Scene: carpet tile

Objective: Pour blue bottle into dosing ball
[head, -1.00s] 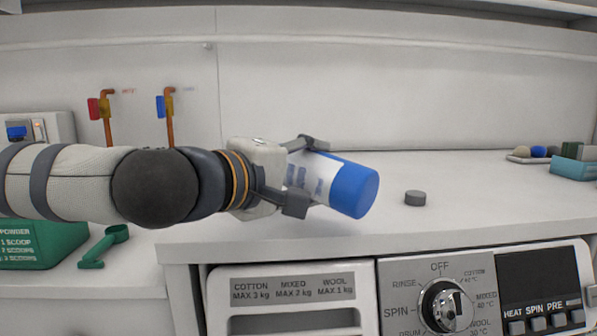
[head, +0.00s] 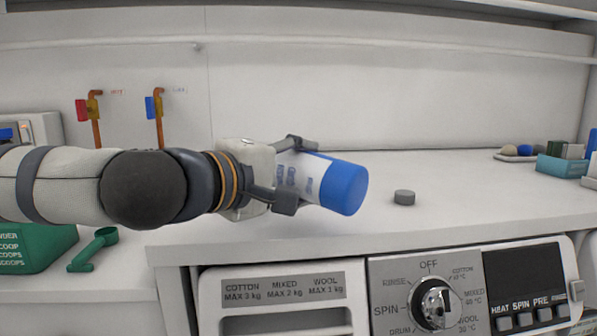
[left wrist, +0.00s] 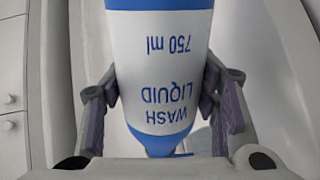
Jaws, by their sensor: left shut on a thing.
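My left gripper (head: 295,174) is shut around the body of the blue bottle (head: 342,187), held above the counter. The bottle is tilted, lying nearly sideways, with a blue end pointing right and a little down. In the left wrist view the bottle (left wrist: 160,62) is white and blue, its label reading "WASH LIQUID 750 ml" upside down. A finger pad presses on each side. A yellowish ball (head: 508,150) and a blue ball (head: 525,150) rest on a small tray at the far right; I cannot tell if either is the dosing ball. My right gripper is not in view.
A grey round cap-like disc (head: 404,197) lies on the white counter (head: 450,215) right of the bottle. A teal bin (head: 560,166) stands far right. A green box (head: 35,250) and scoop (head: 92,250) are at left. The washer panel (head: 428,290) is in front.

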